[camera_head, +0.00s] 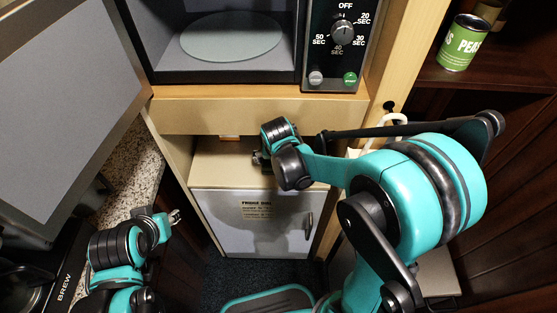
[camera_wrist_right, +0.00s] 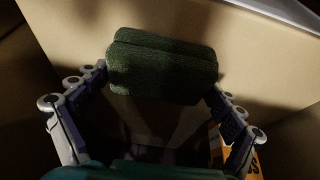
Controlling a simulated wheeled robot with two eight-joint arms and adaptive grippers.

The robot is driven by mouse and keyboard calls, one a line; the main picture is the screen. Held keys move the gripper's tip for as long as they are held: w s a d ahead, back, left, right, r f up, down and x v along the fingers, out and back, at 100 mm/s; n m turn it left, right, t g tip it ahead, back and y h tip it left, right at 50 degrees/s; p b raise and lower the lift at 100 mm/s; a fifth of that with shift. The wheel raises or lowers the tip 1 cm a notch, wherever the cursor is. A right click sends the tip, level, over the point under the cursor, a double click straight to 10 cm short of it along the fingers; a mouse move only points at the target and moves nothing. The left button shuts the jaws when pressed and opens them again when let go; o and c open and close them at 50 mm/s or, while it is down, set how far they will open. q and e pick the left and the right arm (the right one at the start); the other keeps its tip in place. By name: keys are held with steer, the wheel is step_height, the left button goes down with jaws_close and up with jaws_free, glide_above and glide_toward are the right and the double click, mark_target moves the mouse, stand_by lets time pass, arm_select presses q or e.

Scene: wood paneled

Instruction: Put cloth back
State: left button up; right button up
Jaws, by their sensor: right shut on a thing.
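A dark green folded cloth (camera_wrist_right: 162,67) is between the fingers of my right gripper (camera_wrist_right: 160,82) in the right wrist view. The gripper is shut on its two ends, and a pale tan surface lies behind it. In the head view my right gripper (camera_head: 259,160) is at the shelf opening above the small fridge, under the microwave's wooden ledge. The cloth cannot be made out there. My left gripper (camera_head: 174,217) is at the lower left, beside the speckled counter. Its fingers are too small to judge.
The microwave (camera_head: 330,86) stands open above, its door (camera_head: 65,95) swung out to the left. The small fridge (camera_head: 255,225) is shut below. A green can (camera_head: 463,43) stands on the right shelf. An orange item (camera_wrist_right: 257,160) shows at the wrist view's lower right.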

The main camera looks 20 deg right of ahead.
steer(key=o, duration=0.7)
steer(key=shift+f, duration=0.1)
steer(key=shift+r, duration=0.25)
steer(key=p+v, duration=0.4)
steer(key=v, duration=0.7)
steer(key=s+d+r+n+t, duration=0.1)
steer(key=s, duration=0.3)
steer(key=s+d+r+n+t, duration=0.1)
steer(key=s+r, duration=0.1)
steer(key=s, duration=0.2)
steer(key=s+d+r+n+t+y, duration=0.1)
steer(key=s+d, duration=0.1)
steer(key=s, duration=0.3)
steer(key=shift+r, duration=0.25)
